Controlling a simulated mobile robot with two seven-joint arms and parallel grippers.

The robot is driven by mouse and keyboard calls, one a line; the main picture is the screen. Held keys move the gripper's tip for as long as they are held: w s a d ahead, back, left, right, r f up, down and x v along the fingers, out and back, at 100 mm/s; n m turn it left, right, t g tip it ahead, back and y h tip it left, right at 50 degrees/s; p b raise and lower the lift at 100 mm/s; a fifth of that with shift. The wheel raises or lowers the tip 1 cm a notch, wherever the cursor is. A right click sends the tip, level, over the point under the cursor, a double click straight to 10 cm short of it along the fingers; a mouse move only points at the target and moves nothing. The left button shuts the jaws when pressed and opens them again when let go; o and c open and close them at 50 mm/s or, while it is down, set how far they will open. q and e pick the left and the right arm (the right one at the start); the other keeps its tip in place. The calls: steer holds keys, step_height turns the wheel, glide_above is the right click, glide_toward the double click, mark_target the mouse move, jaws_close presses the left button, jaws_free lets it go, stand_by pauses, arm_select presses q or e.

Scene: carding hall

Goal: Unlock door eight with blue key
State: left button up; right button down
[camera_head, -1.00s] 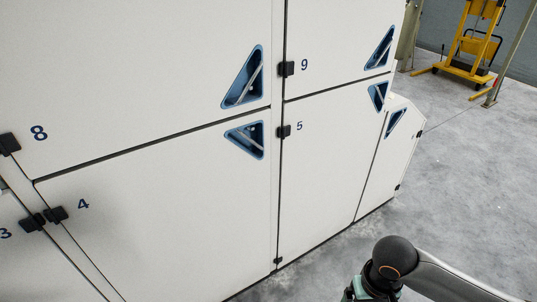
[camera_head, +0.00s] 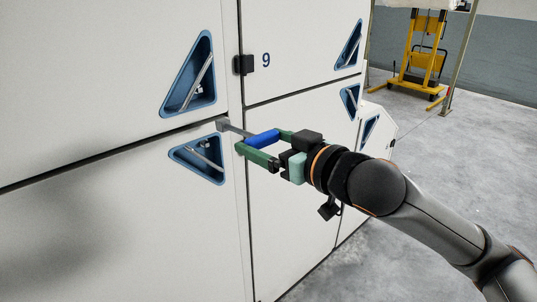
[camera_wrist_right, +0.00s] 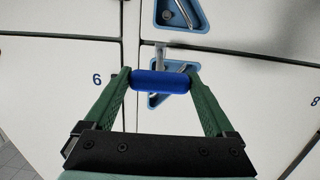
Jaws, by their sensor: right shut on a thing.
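The blue key (camera_head: 262,139) has a thick blue grip and a thin grey shaft with a squared grey end. My right gripper (camera_head: 257,146) is shut on the blue grip and points left towards the cabinet. The key's grey end shows in front of the seam below door eight (camera_head: 100,75), just under its triangular blue recess (camera_head: 190,80). I cannot tell if it touches the cabinet. The right wrist view shows the key (camera_wrist_right: 161,82) across the fingertips (camera_wrist_right: 161,84), its shaft pointing up the picture and partly covering a recess. My left gripper is not in view.
Door nine (camera_head: 300,40) is to the right, with a black hinge (camera_head: 243,65) at its left edge. A lower recess (camera_head: 198,160) lies just below the key end. Grey floor (camera_head: 450,180) is open at right; a yellow lifter (camera_head: 424,55) stands far back.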

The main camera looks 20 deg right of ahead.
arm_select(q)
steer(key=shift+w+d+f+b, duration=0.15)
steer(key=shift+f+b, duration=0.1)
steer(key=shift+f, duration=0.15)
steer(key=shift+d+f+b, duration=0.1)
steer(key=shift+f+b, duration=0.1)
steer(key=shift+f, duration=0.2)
arm_select(e)
steer(key=shift+t+y, duration=0.6)
steer(key=shift+t, duration=0.2)
steer(key=r, duration=0.2)
steer(key=s+r, duration=0.1)
steer(key=r, duration=0.1)
steer(key=shift+s+r, duration=0.15)
steer(key=shift+r, duration=0.1)
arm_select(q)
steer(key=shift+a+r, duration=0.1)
